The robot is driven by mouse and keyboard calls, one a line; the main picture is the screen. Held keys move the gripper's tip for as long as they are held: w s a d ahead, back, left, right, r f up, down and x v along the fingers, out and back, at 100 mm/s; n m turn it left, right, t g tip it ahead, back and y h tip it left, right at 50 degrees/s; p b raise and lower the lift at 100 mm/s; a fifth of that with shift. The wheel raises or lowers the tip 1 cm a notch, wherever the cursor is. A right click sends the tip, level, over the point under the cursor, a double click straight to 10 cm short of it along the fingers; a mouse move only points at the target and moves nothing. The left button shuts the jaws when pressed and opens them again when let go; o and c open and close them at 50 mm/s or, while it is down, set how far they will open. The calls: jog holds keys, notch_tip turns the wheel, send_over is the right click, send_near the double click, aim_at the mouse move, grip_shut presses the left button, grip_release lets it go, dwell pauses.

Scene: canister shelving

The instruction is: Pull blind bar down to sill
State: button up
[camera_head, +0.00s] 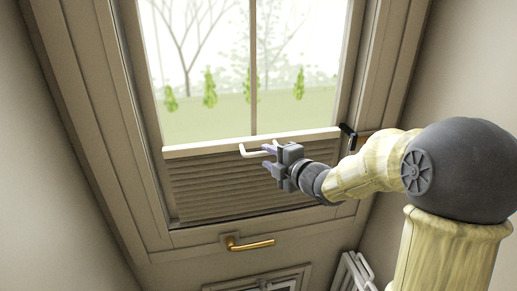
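A pale blind bar (200,147) runs across the lower part of the window, slightly tilted in the picture. Below it hangs the pleated blind (215,187), which covers the strip down towards the sill. A white looped handle (251,153) sticks out from the middle of the bar. My gripper hides the bar's front just right of the handle.
A brass window handle (249,244) sits on the lower frame below the blind. A dark latch (348,133) is on the right frame by the bar's end. A white rack (354,272) and a vent-like panel (262,281) are at the bottom. Clear glass is above the bar.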

aim_at(264, 154)
jog(key=p+x, duration=0.1)
jog(key=x, duration=0.4)
jog(key=shift+w+a, duration=0.2)
jog(key=shift+w, duration=0.05)
jog(key=shift+f, duration=0.1)
grip_shut()
